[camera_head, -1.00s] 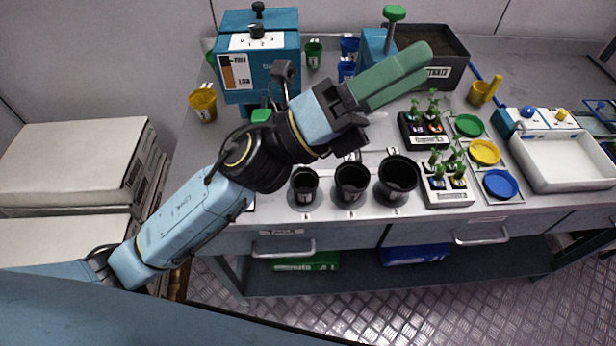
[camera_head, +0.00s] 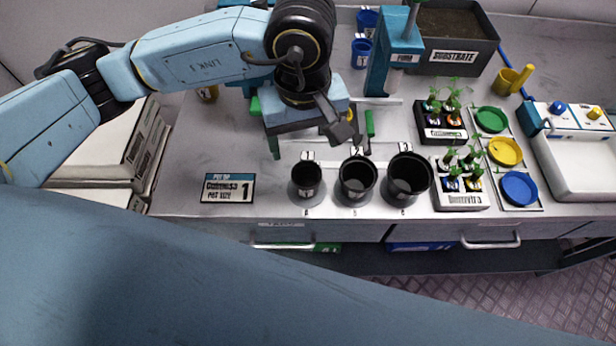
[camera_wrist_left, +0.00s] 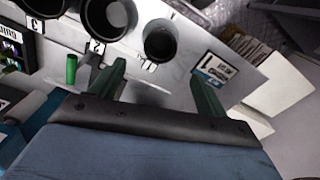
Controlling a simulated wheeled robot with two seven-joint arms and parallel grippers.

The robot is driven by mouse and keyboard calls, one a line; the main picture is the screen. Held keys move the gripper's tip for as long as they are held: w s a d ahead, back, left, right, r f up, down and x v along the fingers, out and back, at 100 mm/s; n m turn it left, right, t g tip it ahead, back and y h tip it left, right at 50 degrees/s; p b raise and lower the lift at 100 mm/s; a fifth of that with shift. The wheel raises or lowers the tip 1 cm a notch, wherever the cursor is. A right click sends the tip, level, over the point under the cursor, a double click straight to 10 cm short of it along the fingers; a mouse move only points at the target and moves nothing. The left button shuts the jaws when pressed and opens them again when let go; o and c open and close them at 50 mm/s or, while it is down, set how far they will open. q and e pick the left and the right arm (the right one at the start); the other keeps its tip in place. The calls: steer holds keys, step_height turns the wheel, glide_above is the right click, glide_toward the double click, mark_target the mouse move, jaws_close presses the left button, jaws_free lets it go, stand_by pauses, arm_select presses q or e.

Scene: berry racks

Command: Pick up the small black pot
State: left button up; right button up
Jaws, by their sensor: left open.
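The small black pot (camera_head: 307,184) stands upright at the left end of a row of three black pots on the bench. In the left wrist view it is the small pot (camera_wrist_left: 160,42) just beyond the fingertips. My left gripper (camera_head: 321,138) is open, with its green fingers apart, above the bench and behind the pots. In the left wrist view the gripper (camera_wrist_left: 158,72) has nothing between its fingers, and the small pot lies ahead of the gap. The medium pot (camera_head: 357,181) and the large pot (camera_head: 408,179) stand to its right.
A label card (camera_head: 228,188) lies left of the pots. Seedling trays (camera_head: 462,199) and coloured dishes (camera_head: 519,188) are to the right. A substrate bin (camera_head: 455,60) and a blue dispenser (camera_head: 393,62) stand behind. The bench is clear between card and small pot.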

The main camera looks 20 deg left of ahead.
mark_target(306, 183)
arm_select(q)
step_height(306, 183, down, 12)
steer(key=shift+f+p, duration=0.1)
steer(key=shift+p, duration=0.25)
steer(key=c, duration=1.1)
